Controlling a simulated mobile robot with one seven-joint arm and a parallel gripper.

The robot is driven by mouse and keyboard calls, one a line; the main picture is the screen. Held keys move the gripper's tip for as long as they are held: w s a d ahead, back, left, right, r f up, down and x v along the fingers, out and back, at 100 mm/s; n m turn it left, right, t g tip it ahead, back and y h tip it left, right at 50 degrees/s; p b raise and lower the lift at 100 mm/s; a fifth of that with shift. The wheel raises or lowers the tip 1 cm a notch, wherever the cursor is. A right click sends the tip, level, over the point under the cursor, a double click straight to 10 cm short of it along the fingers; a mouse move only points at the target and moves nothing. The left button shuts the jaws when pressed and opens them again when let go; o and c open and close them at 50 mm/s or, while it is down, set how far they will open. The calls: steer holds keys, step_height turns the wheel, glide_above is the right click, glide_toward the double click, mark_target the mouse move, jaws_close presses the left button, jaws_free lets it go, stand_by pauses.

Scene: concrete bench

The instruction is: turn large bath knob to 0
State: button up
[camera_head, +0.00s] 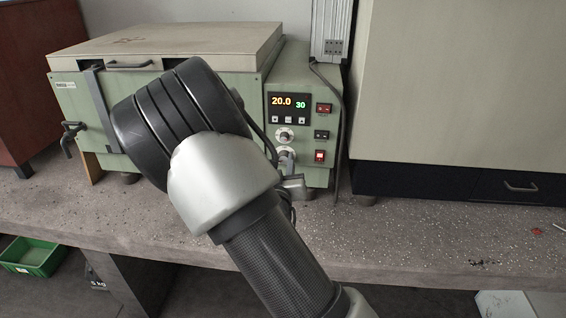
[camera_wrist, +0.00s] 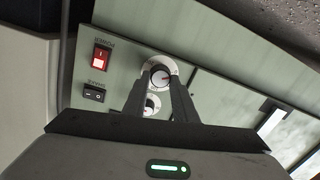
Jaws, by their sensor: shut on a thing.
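The bath's control panel (camera_head: 301,152) is on the front of a green unit, with two knobs one above the other. In the wrist view, which is turned over, the larger-looking knob (camera_wrist: 160,74) has a white dial, a dark rim and a red pointer mark. My gripper (camera_wrist: 161,80) is shut on this knob, one finger on each side. A smaller-looking knob (camera_wrist: 151,104) shows between the fingers. In the head view the upper knob (camera_head: 284,135) is clear, and my gripper (camera_head: 287,160) partly hides the lower one. The dial numbers are too small to read.
A display (camera_head: 288,103) above the knobs reads 20.0 and 30. Switches sit beside the knobs, including a lit red one (camera_head: 319,156). The lidded bath (camera_head: 150,62) stands to the left. A large cabinet (camera_head: 460,90) stands to the right. The bench front (camera_head: 430,230) is mostly clear.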

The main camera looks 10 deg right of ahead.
stand_by(0.5)
steer(key=o, duration=1)
steer(key=shift+o, duration=0.2)
steer(key=p+v, duration=1.1)
steer(key=v, duration=0.6)
steer(key=shift+s, duration=0.25)
steer(key=shift+a+r, duration=0.1)
